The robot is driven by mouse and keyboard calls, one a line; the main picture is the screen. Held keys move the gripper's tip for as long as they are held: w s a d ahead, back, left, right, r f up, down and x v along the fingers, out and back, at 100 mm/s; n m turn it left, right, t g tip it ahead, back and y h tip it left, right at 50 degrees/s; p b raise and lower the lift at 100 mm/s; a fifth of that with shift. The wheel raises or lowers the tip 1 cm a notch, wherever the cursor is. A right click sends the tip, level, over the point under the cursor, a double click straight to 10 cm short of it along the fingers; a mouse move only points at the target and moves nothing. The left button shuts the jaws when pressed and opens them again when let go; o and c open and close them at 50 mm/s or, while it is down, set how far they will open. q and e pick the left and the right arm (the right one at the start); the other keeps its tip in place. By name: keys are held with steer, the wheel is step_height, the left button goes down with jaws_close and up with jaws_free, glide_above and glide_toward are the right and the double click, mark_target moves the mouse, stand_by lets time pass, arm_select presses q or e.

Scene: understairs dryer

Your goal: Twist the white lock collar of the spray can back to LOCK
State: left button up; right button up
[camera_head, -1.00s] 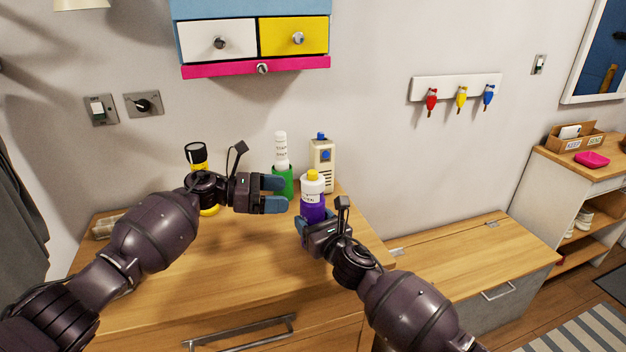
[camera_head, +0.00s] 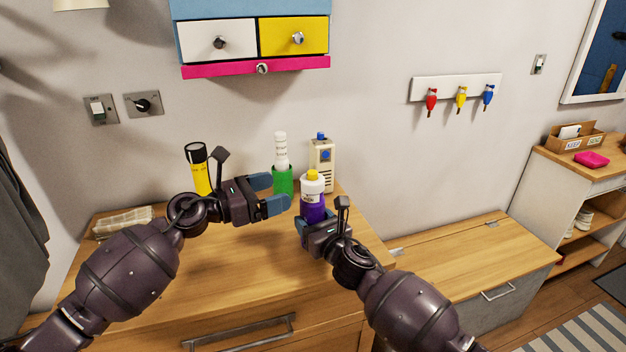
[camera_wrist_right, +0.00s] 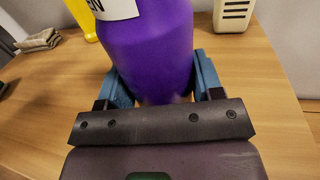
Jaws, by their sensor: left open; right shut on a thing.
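The spray can stands upright near the right end of the wooden cabinet top, with a purple body (camera_head: 313,212), a white lock collar (camera_head: 312,186) and a yellow top (camera_head: 313,174). My right gripper (camera_head: 311,228) is shut on the lower purple body, which also fills the right wrist view (camera_wrist_right: 150,55). My left gripper (camera_head: 276,193) is open and empty, just left of the can, with its fingers pointing towards the collar. The collar's markings are too small to read, and it is outside the right wrist view.
A green-and-white bottle (camera_head: 281,170) and a cream box-shaped device (camera_head: 322,165) stand close behind the can. A yellow cylinder with a black top (camera_head: 199,172) and a folded cloth (camera_head: 122,222) are at left. The cabinet's front top (camera_head: 215,280) is clear.

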mark_target(301, 183)
arm_select(q)
steer(key=x, duration=0.9)
steer(key=shift+w+d, duration=0.1)
steer(key=shift+d, duration=0.25)
steer(key=c, duration=0.9)
